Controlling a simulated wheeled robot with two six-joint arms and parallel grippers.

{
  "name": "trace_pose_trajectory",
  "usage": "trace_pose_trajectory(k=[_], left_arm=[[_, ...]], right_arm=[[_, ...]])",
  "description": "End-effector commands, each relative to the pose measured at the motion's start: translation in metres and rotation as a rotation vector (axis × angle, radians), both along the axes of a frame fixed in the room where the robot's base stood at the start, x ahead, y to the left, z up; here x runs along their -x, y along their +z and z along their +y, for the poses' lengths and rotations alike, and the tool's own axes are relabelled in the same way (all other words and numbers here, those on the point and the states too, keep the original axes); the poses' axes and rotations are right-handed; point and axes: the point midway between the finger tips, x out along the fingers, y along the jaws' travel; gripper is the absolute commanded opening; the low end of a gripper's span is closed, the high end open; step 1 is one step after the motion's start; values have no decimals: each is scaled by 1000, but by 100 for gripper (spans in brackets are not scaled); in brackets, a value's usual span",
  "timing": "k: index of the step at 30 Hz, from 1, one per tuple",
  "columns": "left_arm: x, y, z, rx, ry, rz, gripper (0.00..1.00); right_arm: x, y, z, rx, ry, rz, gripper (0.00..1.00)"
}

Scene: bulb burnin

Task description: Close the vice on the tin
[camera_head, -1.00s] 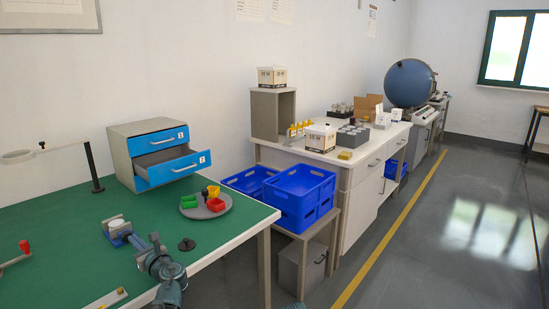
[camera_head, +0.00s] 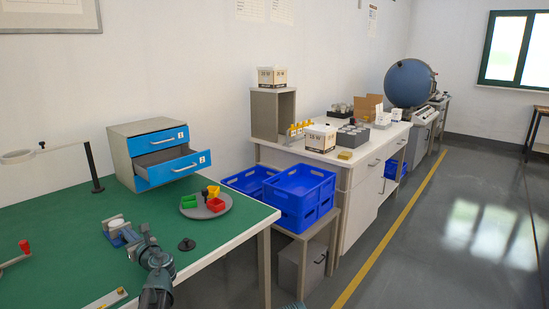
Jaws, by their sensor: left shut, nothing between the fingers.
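A small blue vice (camera_head: 128,236) stands on the green bench top, left of the middle. A white round tin (camera_head: 115,223) sits at its far end, between or against the jaws; I cannot tell whether the jaws touch it. My left gripper (camera_head: 142,238) is shut and empty, just right of the vice, at its near end. My gripper and wrist partly hide that end, so I cannot tell whether they touch it. My right gripper is not in view.
A round grey tray (camera_head: 223,208) with small coloured bins and a black disc (camera_head: 186,244) lie right of the gripper. A drawer unit (camera_head: 125,152) with an open lower drawer stands behind. A ring stand (camera_head: 94,170) is at left. Blue crates (camera_head: 300,190) stand beyond the bench.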

Motion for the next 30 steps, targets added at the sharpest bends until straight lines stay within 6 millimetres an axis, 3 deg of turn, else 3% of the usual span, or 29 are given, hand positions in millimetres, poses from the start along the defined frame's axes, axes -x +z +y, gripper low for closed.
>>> trace_pose_trajectory(k=[30], left_arm=[[-4, -5, -4, 1, -1, 0, 0]], right_arm=[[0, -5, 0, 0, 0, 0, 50]])
